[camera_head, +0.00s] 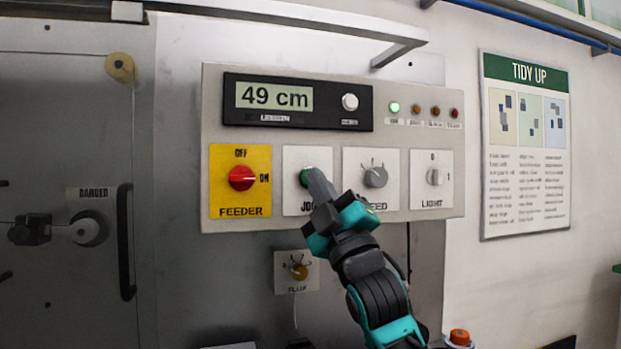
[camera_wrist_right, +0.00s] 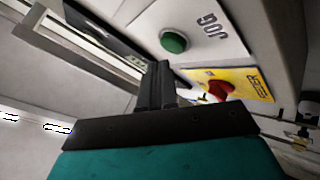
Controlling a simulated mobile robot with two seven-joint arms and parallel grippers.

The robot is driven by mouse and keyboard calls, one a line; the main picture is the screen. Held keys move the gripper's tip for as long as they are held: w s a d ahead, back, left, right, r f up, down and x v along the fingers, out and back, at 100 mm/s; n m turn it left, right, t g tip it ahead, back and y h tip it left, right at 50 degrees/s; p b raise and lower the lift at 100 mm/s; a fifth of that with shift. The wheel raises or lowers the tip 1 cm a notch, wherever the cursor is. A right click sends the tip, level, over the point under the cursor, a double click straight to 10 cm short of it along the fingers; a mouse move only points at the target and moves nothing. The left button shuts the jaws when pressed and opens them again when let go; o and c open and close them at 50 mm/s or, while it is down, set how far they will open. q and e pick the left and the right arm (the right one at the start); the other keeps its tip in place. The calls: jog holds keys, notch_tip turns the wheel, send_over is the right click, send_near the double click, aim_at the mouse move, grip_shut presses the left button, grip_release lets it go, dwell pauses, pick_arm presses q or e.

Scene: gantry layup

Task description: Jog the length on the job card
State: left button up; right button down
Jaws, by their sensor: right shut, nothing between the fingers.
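The green JOG button (camera_head: 304,178) sits on a white plate (camera_head: 292,158) in the control panel, partly hidden by my right gripper. My right gripper (camera_head: 318,182) is shut and empty, its fingertips at the button in the head view. In the right wrist view the green button (camera_wrist_right: 174,42) shows just beyond the shut fingertips (camera_wrist_right: 157,72); I cannot tell whether they touch it. The length display (camera_head: 274,96) reads 49 cm, with a pale round button (camera_head: 349,102) beside it. I see no job card. My left gripper is out of view.
The red FEEDER knob (camera_head: 241,178) on yellow lies left of JOG. The speed knob (camera_head: 375,176) and LIGHT switch (camera_head: 434,177) lie right. The green lamp (camera_head: 394,107) is lit.

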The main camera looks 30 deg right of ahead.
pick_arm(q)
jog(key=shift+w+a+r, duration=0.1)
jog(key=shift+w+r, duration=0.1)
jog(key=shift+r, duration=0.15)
pick_arm(e)
jog(key=s, duration=0.2)
jog(key=s+a, duration=0.1)
jog(key=s, duration=0.2)
jog(key=shift+w, duration=0.1)
dwell(0.4)
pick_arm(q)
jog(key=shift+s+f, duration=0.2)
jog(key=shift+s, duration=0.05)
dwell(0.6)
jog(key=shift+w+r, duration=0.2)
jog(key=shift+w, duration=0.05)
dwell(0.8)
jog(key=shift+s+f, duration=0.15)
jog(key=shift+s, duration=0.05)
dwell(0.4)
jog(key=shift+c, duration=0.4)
